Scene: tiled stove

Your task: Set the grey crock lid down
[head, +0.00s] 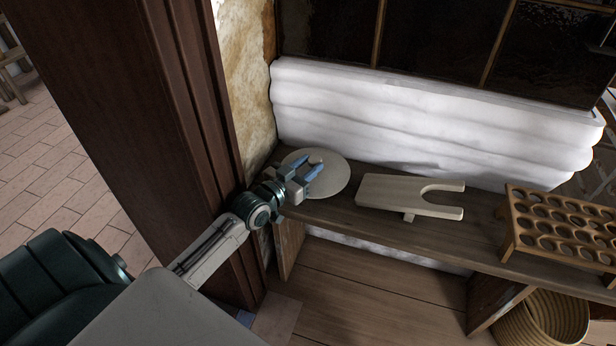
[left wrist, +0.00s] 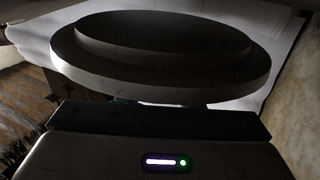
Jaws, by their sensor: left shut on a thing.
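The grey crock lid (head: 334,179) is a round, flat disc at the left end of the wooden bench in the head view. My left gripper (head: 313,168) is shut on it, with its blue fingers over the lid's middle. In the left wrist view the lid (left wrist: 160,72) fills the upper part, showing a stepped, two-tier round face. I cannot tell whether the lid touches the bench top or is just above it. The part of the lid under the fingers is hidden. My right gripper does not show.
The wooden bench (head: 385,232) runs along a white wall ledge. A pale bootjack (head: 390,193) lies right of the lid, with a small bare gap between. A wooden rack with round holes (head: 560,228) stands further right. A woven basket (head: 545,322) sits below. A dark post (head: 150,120) rises close left.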

